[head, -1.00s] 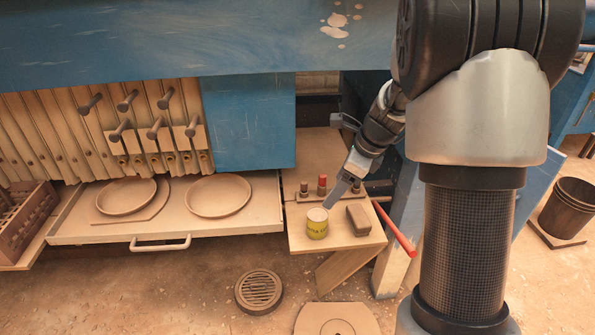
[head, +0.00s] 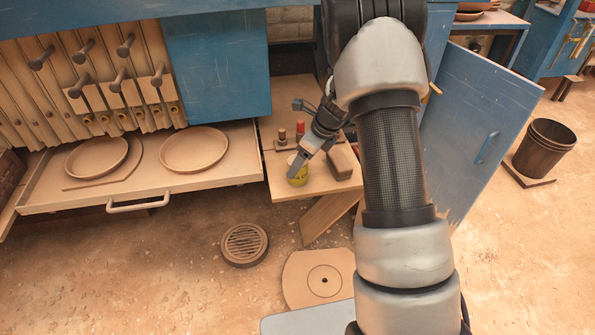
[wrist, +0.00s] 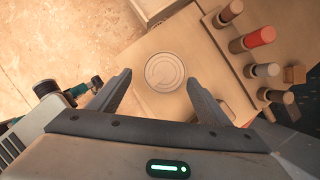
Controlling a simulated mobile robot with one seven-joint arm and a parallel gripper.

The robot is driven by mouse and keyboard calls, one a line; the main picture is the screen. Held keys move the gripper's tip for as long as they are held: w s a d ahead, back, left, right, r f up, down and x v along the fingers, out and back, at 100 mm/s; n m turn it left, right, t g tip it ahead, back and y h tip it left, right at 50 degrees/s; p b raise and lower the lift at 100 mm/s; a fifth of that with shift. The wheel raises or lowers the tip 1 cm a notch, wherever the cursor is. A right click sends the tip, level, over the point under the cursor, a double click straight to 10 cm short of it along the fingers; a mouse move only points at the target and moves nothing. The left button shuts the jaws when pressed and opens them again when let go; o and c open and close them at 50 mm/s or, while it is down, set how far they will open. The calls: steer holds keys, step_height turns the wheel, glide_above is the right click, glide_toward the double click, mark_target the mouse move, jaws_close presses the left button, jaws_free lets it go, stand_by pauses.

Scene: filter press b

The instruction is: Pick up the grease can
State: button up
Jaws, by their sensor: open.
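The grease can (head: 297,178) is a small yellow tin with a pale lid, upright near the front left corner of a small wooden shelf (head: 290,190). In the wrist view its round lid (wrist: 164,72) shows from above, just beyond and between the fingertips. My gripper (wrist: 158,80) is open, with one finger on each side of the lid's position and nothing held. In the head view my gripper (head: 299,165) is at the can and hides part of it. I cannot tell whether a finger touches the can.
A brown block (head: 343,161) stands on the shelf right of the can. A rack of pegs (wrist: 255,55), one red, stands behind. A drawer with two round plates (head: 193,149) is to the left. A floor drain (head: 244,244) and a flat plate with a hole (head: 318,282) lie below.

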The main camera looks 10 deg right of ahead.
steer(key=x, duration=0.5)
steer(key=shift+w+d+b, duration=0.1)
steer(key=shift+w+b, duration=0.2)
steer(key=shift+b, duration=0.1)
steer(key=shift+c, duration=0.4)
steer(key=c, duration=1.3)
